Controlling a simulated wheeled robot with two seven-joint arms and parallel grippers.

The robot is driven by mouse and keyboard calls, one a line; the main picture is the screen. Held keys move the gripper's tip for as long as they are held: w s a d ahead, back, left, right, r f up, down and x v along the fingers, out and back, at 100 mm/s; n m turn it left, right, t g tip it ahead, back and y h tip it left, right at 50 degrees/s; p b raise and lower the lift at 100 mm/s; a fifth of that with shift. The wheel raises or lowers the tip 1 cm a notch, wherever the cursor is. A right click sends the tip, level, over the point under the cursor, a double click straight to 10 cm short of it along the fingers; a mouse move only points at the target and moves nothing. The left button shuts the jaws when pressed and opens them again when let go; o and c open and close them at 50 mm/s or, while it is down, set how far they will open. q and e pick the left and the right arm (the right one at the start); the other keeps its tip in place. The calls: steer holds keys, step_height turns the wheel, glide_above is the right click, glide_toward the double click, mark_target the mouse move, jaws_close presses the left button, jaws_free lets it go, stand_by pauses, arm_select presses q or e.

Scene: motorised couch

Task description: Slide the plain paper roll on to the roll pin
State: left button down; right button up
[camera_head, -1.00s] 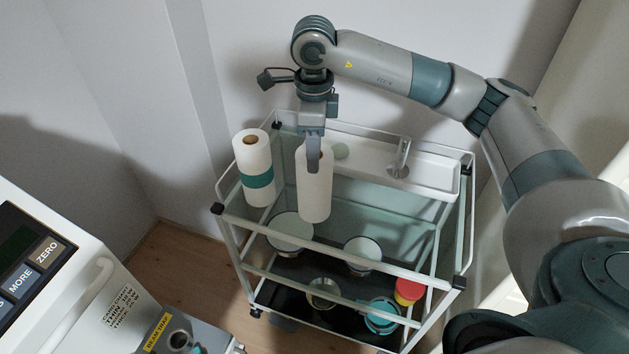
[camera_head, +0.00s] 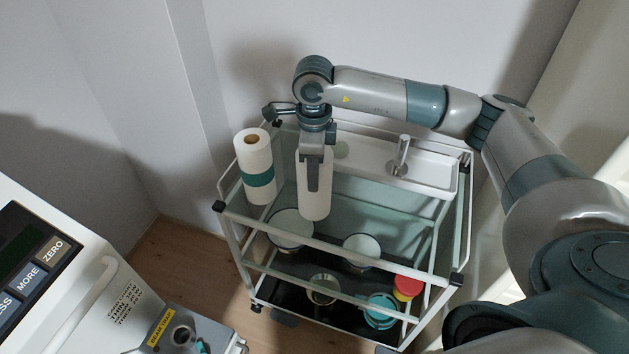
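The plain white paper roll (camera_head: 314,202) stands upright on the upper shelf of the trolley. My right gripper (camera_head: 313,178) points down over the top of this roll, with one finger along its near side. The other finger is hidden, and I cannot tell whether the fingers press on the roll. An upright metal pin (camera_head: 403,151), which looks like the roll pin, stands bare in the white tray to the right of the roll. My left gripper is not in view.
A white roll with a teal band (camera_head: 257,180) stands left of the plain roll. The trolley's white rails (camera_head: 330,246) surround the shelf. A white machine (camera_head: 75,270) is at lower left. The white tray (camera_head: 436,176) has free room around the pin.

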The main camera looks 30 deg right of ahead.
mark_target(316, 206)
steer(key=shift+f, duration=1.5)
jaws_close()
